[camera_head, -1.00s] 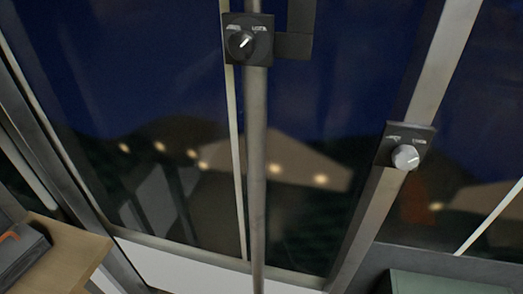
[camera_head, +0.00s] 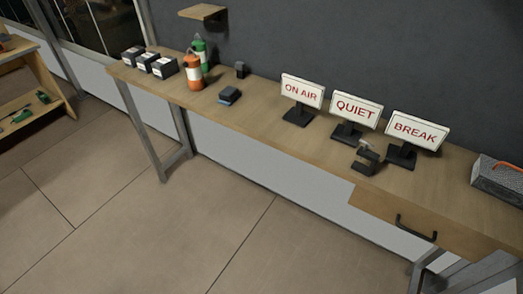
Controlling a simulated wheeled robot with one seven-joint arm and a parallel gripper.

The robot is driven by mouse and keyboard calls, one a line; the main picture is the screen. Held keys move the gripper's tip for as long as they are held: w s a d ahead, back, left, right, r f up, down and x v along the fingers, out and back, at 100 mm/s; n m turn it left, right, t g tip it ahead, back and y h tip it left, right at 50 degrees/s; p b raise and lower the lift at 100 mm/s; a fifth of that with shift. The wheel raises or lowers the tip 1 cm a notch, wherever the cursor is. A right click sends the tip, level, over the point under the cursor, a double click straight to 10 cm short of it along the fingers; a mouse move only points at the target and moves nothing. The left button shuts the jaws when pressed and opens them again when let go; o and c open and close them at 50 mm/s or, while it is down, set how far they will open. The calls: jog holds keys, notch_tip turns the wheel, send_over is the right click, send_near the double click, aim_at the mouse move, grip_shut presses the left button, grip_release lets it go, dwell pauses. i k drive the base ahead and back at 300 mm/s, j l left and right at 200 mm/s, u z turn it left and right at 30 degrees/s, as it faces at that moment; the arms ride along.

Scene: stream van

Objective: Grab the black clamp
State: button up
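The black clamp (camera_head: 366,160) appears to be the dark C-shaped piece with a light metal screw at its top. It stands near the front edge of the long wooden table (camera_head: 265,122), in front of the QUIET and BREAK signs. No part of my gripper or arm shows in the head view, so its state and place cannot be seen.
ON AIR (camera_head: 302,91), QUIET (camera_head: 356,108) and BREAK (camera_head: 418,129) signs stand behind the clamp. A drawer handle (camera_head: 415,229) juts out below right. A grey toolbox (camera_head: 499,180) sits at the right end. Open floor (camera_head: 170,230) lies in front.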

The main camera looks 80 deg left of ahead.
aim_at(364, 153)
jog(key=u, duration=2.15)
jog(key=i+l+u, duration=0.1)
jog(key=i+u, duration=0.35)
jog(key=i+l+u, duration=0.15)
jog(key=u, duration=0.25)
jog(key=i+l+u, duration=0.3)
jog(key=u, duration=0.15)
jog(key=i+l, duration=0.05)
